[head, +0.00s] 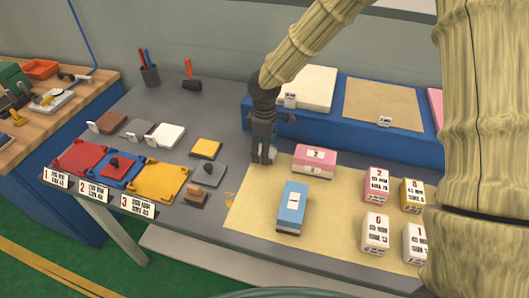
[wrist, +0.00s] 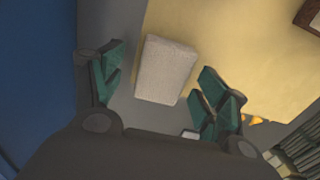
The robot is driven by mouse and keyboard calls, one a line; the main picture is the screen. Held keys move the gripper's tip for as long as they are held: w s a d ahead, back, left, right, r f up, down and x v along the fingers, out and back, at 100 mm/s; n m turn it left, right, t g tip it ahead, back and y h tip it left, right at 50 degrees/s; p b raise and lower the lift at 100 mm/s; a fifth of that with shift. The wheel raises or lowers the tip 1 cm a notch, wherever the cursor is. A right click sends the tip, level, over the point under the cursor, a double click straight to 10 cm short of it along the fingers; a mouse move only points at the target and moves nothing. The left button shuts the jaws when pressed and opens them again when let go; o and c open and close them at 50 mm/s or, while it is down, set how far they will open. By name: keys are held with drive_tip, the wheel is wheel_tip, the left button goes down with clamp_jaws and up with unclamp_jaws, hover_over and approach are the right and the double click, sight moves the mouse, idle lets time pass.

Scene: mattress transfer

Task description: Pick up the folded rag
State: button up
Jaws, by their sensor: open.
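The folded rag (wrist: 165,70) shows in the wrist view as a pale, off-white, textured rectangular block. It lies at the edge of the yellow mat, partly over the grey table. My gripper (wrist: 158,88) is open, with its teal fingers on the left and right of the rag and visible gaps on both sides. In the head view my gripper (head: 264,143) points down beside the blue raised shelf. A small pale part of what looks like the rag (head: 271,155) shows at its lower end; the rest is hidden behind the gripper.
A pink block (head: 315,160) and a blue block (head: 291,208) stand on the yellow mat (head: 255,215) close by. The blue shelf (head: 345,128) is behind my gripper. Red, blue and yellow trays (head: 160,182) lie at left. Several labelled blocks stand at right.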

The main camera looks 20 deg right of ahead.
drive_tip(key=shift+s+f, duration=0.2)
drive_tip(key=shift+f, duration=0.3)
drive_tip(key=shift+w, duration=0.1)
drive_tip(key=c, duration=0.9)
drive_tip(key=shift+c, duration=0.2)
wheel_tip(320, 180, up, 10)
drive_tip(key=b, duration=0.1)
